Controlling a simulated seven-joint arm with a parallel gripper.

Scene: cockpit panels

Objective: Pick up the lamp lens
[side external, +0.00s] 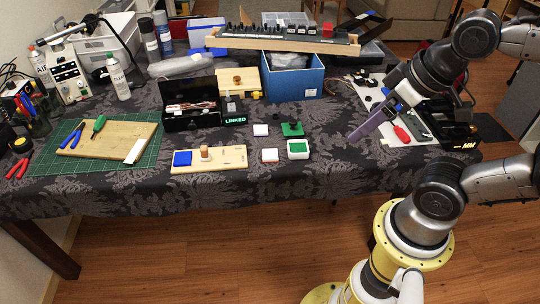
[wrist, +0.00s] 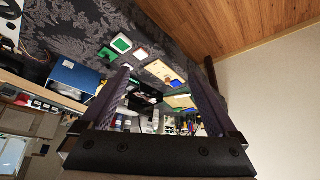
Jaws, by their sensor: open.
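No single part is clearly marked as the lamp lens; several small square pieces lie mid-table. They include a white one (side external: 261,130), a white one with reddish sides (side external: 270,155), a green-topped white one (side external: 298,149) and a green base with a knob (side external: 292,129). A blue square (side external: 182,158) sits on a small wooden board (side external: 230,160). My gripper (side external: 357,138) is open and empty, above the table right of these pieces. In the wrist view, its spread fingers (wrist: 160,75) frame the board; the green-topped piece (wrist: 121,44) shows beyond the left finger.
A black box (side external: 190,118) with a LINKED sign and a blue bin (side external: 292,80) stand behind the pieces. A green mat (side external: 60,172) with tools lies left. Cloth near the front edge is clear.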

